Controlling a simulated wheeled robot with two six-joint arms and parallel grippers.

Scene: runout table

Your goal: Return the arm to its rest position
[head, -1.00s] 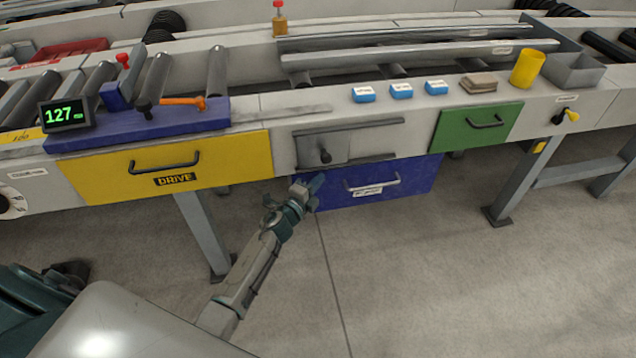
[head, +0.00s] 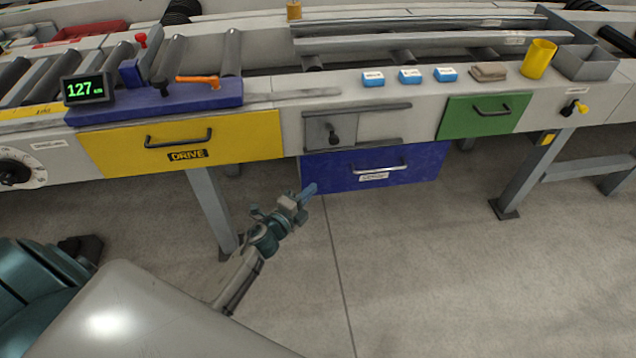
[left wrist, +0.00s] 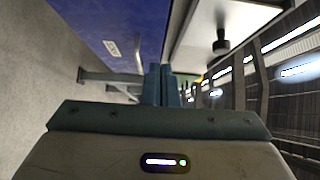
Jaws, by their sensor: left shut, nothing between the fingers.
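My left gripper (head: 309,191) is shut and empty in the head view. It is in the air in front of the runout table, just below the lower left corner of the blue drawer (head: 420,170), and looks apart from it. In the left wrist view its two fingers (left wrist: 162,84) are pressed together. The blue drawer (left wrist: 125,25) fills the upper left of that view, with its handle and label showing. My right gripper is in neither view.
The table carries a yellow drawer (head: 230,140), a green drawer (head: 460,118) and a small sliding panel with a black knob (head: 334,136). On top are blue boxes (head: 410,76), a yellow cup (head: 538,60) and a display (head: 86,89). Table legs (head: 213,212) stand below. The floor in front is clear.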

